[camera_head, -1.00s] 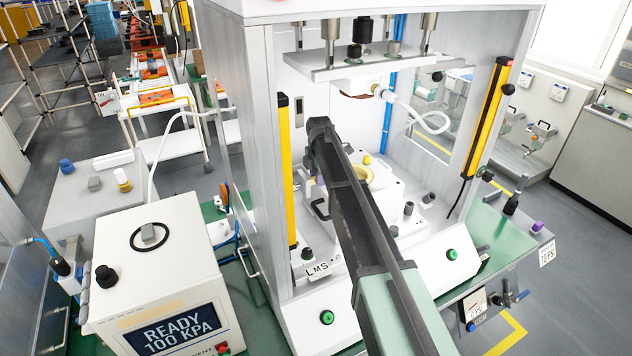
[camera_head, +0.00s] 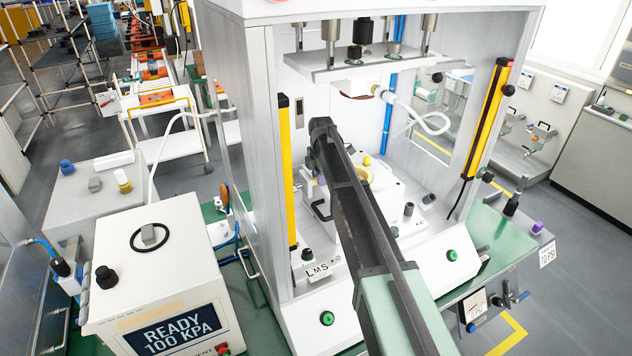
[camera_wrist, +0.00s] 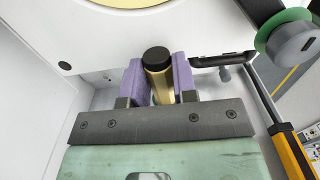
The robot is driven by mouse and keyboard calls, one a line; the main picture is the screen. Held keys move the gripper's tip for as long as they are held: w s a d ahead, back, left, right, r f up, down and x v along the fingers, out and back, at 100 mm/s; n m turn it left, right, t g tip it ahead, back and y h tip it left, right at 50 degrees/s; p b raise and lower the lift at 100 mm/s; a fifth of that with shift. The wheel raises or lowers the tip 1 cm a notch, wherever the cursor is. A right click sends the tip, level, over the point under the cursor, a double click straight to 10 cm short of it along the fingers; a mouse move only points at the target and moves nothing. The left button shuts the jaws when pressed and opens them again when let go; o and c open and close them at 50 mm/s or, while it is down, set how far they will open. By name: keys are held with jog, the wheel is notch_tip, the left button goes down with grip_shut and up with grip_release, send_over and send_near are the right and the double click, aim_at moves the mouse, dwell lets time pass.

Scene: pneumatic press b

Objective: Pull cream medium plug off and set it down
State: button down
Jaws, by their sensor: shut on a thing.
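The cream medium plug (camera_wrist: 159,84) has a cream-gold cylindrical body and a black end (camera_wrist: 156,54). It shows in the wrist view between the purple fingers of my gripper (camera_wrist: 158,76), which are shut on it. It lies close to the lower edge of a white fixture block (camera_wrist: 150,22). I cannot tell whether the plug still sits in a hole or is free. In the head view my arm reaches into the press and hides the plug and most of my gripper.
The press plate (camera_head: 385,66) hangs above my arm. Yellow-black light bars stand at the left (camera_head: 287,170) and right (camera_head: 486,118) of the opening. Several dark-topped pegs stand right of my arm.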

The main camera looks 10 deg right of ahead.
jog(key=shift+w+d, duration=0.2)
jog(key=shift+d, duration=0.5)
jog(key=shift+w+d, duration=0.2)
jog(key=shift+d, duration=0.45)
jog(key=shift+w+d, duration=0.3)
jog(key=shift+d, duration=0.65)
jog(key=shift+w+d, duration=0.3)
jog(key=shift+d, duration=0.65)
